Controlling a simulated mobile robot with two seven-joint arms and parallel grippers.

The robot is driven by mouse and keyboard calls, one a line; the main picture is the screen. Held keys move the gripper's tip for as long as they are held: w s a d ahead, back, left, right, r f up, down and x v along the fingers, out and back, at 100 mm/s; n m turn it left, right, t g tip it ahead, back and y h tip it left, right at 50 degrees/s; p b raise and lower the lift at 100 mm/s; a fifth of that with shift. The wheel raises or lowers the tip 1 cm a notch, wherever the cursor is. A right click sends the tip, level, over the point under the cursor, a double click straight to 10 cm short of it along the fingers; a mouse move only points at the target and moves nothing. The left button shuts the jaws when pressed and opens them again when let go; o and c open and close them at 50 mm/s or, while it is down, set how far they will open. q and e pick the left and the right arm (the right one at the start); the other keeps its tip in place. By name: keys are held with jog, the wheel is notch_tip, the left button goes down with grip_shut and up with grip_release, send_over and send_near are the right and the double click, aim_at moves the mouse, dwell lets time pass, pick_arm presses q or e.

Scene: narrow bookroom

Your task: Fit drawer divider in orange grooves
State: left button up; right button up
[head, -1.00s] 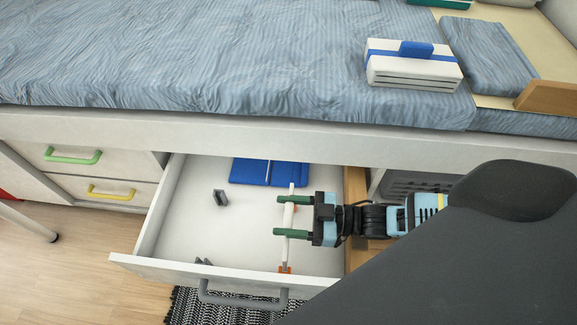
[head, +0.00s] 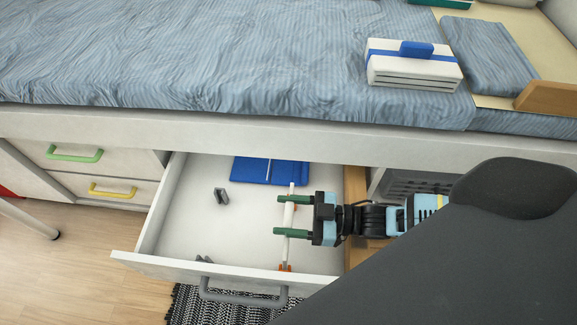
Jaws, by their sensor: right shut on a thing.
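The drawer divider (head: 288,218) is a thin white strip seen nearly edge-on, inside the open white drawer (head: 185,225). It runs from the drawer's back towards its front. My right gripper (head: 281,216) reaches in from the right, its two green fingers across the divider, and is shut on it. An orange groove piece (head: 285,267) shows at the drawer's front wall, at the divider's near end. I cannot tell whether that end sits inside it. No orange piece shows clearly at the far end. My left gripper is not in view.
Grey groove pieces stand at the back (head: 221,196) and front (head: 204,260) of the drawer, left of the divider. A blue folder (head: 255,171) lies at the drawer's back. The bed frame (head: 250,132) overhangs the drawer. The drawer floor left of the divider is mostly clear.

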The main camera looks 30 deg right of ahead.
jog(key=shift+f+b, duration=1.65)
jog(key=shift+f, duration=0.8)
jog(key=shift+f, duration=0.1)
jog(key=shift+s+a+f+b, duration=0.15)
jog(key=shift+s+f+b, duration=0.3)
jog(key=shift+f, duration=0.15)
jog(key=shift+w+r+p, duration=0.2)
jog(key=shift+r+p, duration=0.3)
jog(key=shift+w+r+p, duration=0.15)
jog(key=shift+r+p, duration=0.3)
jog(key=shift+r, duration=0.05)
jog(key=shift+w+r+p, duration=0.15)
jog(key=shift+r+p, duration=1.5)
jog(key=shift+r, duration=0.6)
